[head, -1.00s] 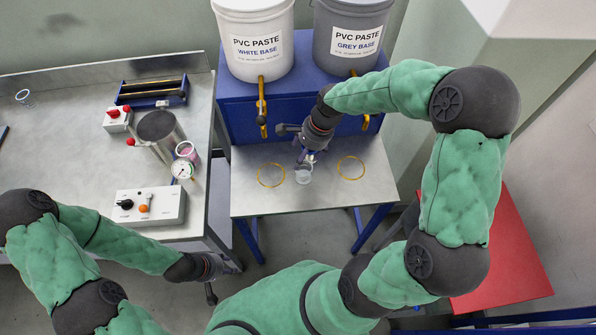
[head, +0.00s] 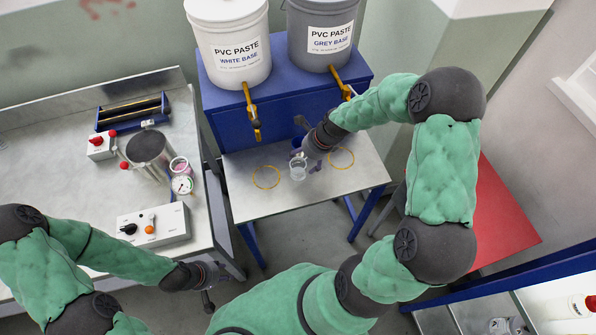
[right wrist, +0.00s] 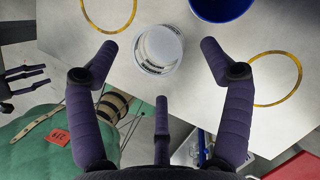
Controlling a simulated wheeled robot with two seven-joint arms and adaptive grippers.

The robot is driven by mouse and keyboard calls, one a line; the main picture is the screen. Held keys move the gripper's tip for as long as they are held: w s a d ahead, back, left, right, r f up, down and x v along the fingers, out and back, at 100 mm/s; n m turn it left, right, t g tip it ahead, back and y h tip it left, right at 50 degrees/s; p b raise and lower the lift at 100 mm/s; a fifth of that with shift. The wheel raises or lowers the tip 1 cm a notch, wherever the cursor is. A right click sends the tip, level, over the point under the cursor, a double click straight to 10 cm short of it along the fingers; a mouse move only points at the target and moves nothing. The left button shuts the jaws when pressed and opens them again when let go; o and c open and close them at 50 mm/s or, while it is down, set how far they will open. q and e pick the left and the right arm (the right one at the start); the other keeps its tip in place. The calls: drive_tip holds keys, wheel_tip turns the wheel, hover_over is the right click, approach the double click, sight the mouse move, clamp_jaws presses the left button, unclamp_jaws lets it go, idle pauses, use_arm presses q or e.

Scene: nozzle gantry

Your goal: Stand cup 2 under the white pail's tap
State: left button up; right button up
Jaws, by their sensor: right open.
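A small translucent cup (head: 298,170) stands upright on the metal table between two yellow rings; no number is readable on it. My right gripper (head: 307,160) is open close beside it. In the right wrist view the cup (right wrist: 160,48) lies ahead of and between its spread fingers (right wrist: 162,60), not gripped. The white pail (head: 230,42) stands on the blue cabinet with its yellow tap (head: 253,114) hanging in front. The left ring (head: 265,177) lies below and slightly right of that tap in the picture. My left gripper (head: 212,277) is low at the left, empty and apparently open.
The grey pail (head: 322,35) has its own tap (head: 341,84); the right ring (head: 341,158) lies on that side. A dark blue round thing (right wrist: 220,6) is partly visible past the cup. The left bench (head: 85,190) holds a control box (head: 152,226) and a pink-filled cup (head: 180,166).

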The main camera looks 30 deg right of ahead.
sight(299, 165)
drive_tip(key=b+x, duration=0.2)
drive_tip(key=x, duration=0.3)
drive_tip(key=shift+s+a+f, duration=0.1)
drive_tip(key=shift+f, duration=0.05)
drive_tip(key=c, duration=1)
drive_tip(key=shift+c, duration=0.2)
